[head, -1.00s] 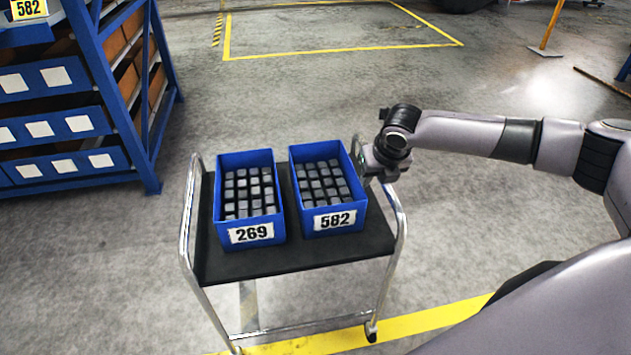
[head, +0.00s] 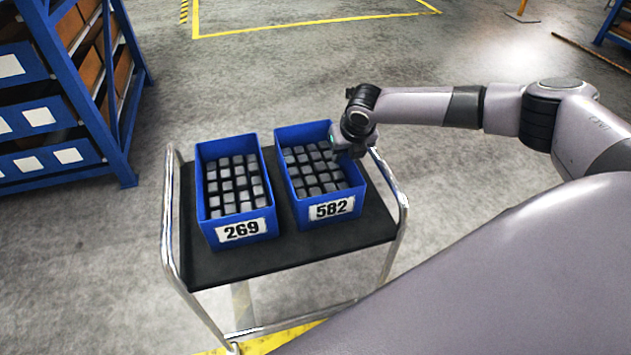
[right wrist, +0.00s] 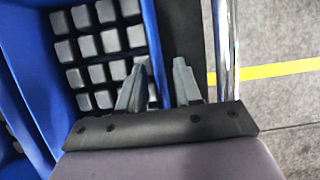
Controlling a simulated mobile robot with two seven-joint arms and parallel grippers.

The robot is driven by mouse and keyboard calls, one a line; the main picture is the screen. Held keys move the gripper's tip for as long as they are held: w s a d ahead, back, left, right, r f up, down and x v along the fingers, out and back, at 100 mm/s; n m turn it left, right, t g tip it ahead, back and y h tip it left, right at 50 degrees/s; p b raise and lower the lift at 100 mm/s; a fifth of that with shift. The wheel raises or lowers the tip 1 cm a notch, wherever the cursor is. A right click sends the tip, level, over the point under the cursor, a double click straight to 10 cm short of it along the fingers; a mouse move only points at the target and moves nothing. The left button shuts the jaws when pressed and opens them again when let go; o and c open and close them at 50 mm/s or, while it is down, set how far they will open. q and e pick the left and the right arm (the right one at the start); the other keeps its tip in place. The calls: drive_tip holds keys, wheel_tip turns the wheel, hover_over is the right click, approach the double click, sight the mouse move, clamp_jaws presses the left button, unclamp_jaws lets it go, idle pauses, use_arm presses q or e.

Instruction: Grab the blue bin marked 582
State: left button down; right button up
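The blue bin marked 582 (head: 331,222) stands on the black top of a cart, filled with dark grey castings. In the head view my right gripper (head: 342,152) is at its right rim, towards the far corner, and partly hides that rim. In the right wrist view my right gripper (right wrist: 160,70) is open, one finger on the inner side and one on the outer side of the wall of the blue bin (right wrist: 156,50). Whether the fingers touch the wall I cannot tell. My left gripper is not in view.
A second blue bin, marked 269 (head: 240,242), stands close on the left with castings in it. The cart (head: 290,262) has chrome rails (head: 391,185) at both sides. A blue rack (head: 118,150) stands at the left. Grey floor around the cart is open.

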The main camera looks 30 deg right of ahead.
drive_tip(key=shift+w+f, duration=0.15)
drive_tip(key=shift+f, duration=0.2)
drive_tip(key=shift+c, duration=0.3)
clamp_jaws()
idle(0.9)
drive_tip(key=shift+r, duration=0.15)
